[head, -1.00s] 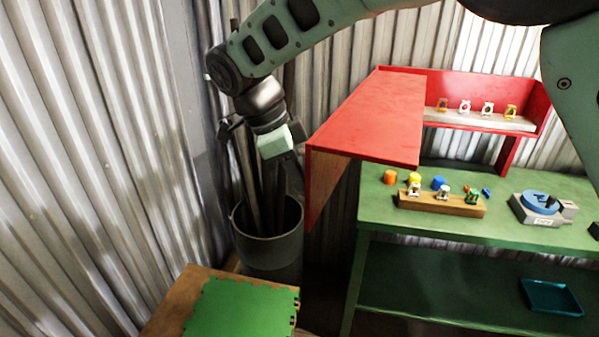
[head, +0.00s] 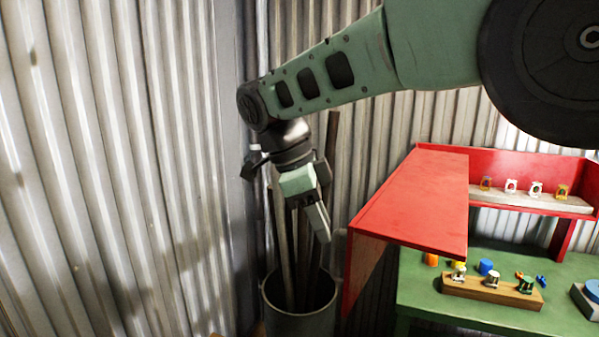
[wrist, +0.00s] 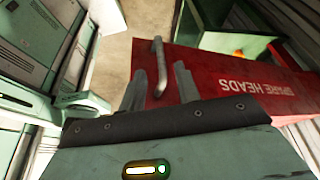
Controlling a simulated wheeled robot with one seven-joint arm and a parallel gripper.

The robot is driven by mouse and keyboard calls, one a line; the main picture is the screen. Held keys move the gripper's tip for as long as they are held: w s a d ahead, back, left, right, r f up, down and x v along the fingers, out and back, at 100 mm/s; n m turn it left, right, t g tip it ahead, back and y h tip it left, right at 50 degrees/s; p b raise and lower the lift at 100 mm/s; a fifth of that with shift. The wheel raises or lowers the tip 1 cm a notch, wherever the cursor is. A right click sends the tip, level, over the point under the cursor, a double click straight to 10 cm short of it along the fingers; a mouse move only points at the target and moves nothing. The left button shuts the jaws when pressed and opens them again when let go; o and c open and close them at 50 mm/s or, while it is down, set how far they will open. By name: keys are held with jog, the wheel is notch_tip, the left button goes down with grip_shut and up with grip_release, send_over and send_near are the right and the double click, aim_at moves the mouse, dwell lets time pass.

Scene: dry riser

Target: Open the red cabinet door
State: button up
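The red cabinet (head: 420,195) stands on the green bench at the right in the head view. In the wrist view its red door (wrist: 225,85) carries the upside-down words "SPARE HEADS". A grey metal bar handle (wrist: 161,66) stands out near the door's left edge in that view. My gripper (head: 322,222) is left of the cabinet in the head view. In the wrist view my gripper (wrist: 160,88) has its fingers apart and empty, with the handle just beyond and between the tips. I see no clear contact. The door face is mostly hidden in the head view.
A grey bin (head: 300,300) with long poles stands below my gripper. Corrugated metal walls close off the left and back. The green bench (head: 450,318) holds a wooden block (head: 490,290) with small figures. More figures stand on the cabinet's shelf (head: 530,199).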

jog(key=p+v, duration=0.1)
jog(key=v, duration=0.9)
jog(key=shift+s+a, duration=0.1)
jog(key=shift+a, duration=0.05)
